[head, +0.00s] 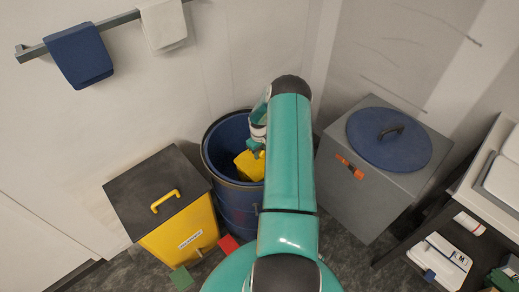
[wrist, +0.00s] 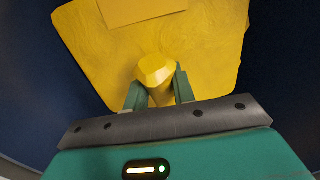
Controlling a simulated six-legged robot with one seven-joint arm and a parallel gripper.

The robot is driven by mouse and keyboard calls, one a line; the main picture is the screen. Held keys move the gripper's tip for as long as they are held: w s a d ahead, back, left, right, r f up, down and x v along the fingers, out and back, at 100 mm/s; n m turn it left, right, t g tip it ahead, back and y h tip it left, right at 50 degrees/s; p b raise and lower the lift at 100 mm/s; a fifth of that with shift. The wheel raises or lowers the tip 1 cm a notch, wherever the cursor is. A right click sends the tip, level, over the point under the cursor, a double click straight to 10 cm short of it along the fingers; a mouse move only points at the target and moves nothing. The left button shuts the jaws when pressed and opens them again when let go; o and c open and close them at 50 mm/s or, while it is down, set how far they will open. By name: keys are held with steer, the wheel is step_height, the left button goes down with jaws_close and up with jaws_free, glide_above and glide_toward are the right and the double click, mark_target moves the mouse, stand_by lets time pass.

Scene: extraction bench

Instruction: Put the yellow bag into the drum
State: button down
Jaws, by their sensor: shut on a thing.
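The yellow bag (head: 250,165) shows inside the mouth of the dark blue drum (head: 238,205) in the head view, partly hidden by my arm. In the wrist view the yellow bag (wrist: 200,50) fills the top middle, with dark blue around it. My gripper (wrist: 157,85) is shut on the bag's knotted neck, one green finger on each side. In the head view the fingers are mostly hidden behind my arm. I cannot tell whether the bag touches the drum's bottom or wall.
A yellow bin with a black lid (head: 150,190) stands left of the drum. A grey box (head: 350,190) with a blue round lid (head: 390,137) stands to the right. A red block (head: 228,245) and a green block (head: 181,278) lie on the floor. A shelf (head: 455,205) is at far right.

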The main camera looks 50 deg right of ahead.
steer(key=shift+w+d+r, duration=0.1)
steer(key=c, duration=1.2)
jaws_free()
steer(key=shift+o, duration=0.2)
step_height(320, 180, up, 11)
steer(key=shift+r, duration=0.1)
steer(key=w+a+r+t+h, duration=0.1)
steer(key=a+r, duration=1)
steer(key=r, duration=0.4)
steer(key=w+a+r+t+h, duration=0.1)
steer(key=a+r, duration=1)
steer(key=r, duration=0.3)
steer(key=s+a+r+t, duration=0.1)
steer(key=s+a+r, duration=0.2)
steer(key=s+a, duration=0.3)
steer(key=s+a+r+t+y, duration=0.1)
steer(key=s+a+r, duration=0.3)
steer(key=s+a, duration=0.3)
steer(key=s+a+r+n+t+y, duration=0.1)
steer(key=s+a+r, duration=0.3)
steer(key=s+a, duration=0.2)
steer(key=shift+s+a+t, duration=0.25)
steer(key=shift+a+t, duration=0.15)
steer(key=shift+a, duration=0.45)
